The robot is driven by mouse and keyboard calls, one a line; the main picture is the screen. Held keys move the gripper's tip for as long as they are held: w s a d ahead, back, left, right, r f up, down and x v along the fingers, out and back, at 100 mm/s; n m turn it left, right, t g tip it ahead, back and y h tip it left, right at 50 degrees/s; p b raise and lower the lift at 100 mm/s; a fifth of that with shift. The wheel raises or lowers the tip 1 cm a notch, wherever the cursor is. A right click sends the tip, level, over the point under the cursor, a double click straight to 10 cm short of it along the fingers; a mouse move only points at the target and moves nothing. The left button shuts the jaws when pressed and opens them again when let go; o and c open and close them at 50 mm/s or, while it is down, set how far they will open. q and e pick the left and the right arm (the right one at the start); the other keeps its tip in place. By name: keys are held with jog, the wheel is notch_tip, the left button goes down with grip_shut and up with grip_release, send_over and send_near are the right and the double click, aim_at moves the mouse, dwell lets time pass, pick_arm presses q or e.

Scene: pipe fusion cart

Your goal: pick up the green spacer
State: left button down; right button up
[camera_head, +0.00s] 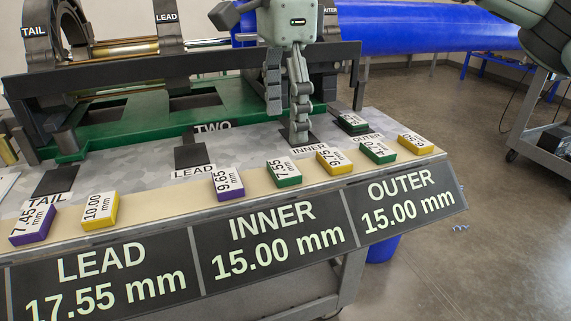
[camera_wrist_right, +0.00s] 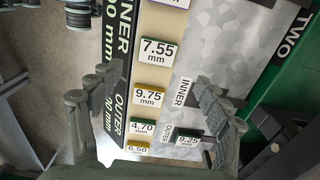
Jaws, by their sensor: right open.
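Several green spacers are in view. The green 7.55 mm spacer (camera_head: 285,172) lies on the cart's front ledge, and it also shows in the wrist view (camera_wrist_right: 157,52). The green 4.70 mm spacer (camera_head: 377,151) lies farther right on the ledge (camera_wrist_right: 142,128). A dark green 9.25 mm spacer (camera_head: 352,123) lies on the grey top behind it (camera_wrist_right: 187,138). My right gripper (camera_head: 287,124) points down above the cart top, behind the 7.55 mm spacer. Its fingers (camera_wrist_right: 153,77) are spread and nothing is between them. My left gripper is not in view.
A purple 9.65 mm spacer (camera_head: 227,184) and a yellow 9.75 mm spacer (camera_head: 335,161) flank the green 7.55 mm one. A yellow 6.50 mm spacer (camera_head: 415,144) lies at the ledge's right end. The green fusion machine base (camera_head: 130,127) stands behind, under a blue pipe (camera_head: 420,32).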

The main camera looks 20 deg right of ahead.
aim_at(284, 167)
jog(key=f, duration=0.7)
jog(key=shift+s+a+f+p, duration=0.15)
jog(key=shift+s+a+p, duration=0.05)
jog(key=shift+s+p, duration=0.1)
jog(key=shift+c, duration=0.3)
jog(key=c, duration=1.1)
jog(key=shift+c, duration=0.2)
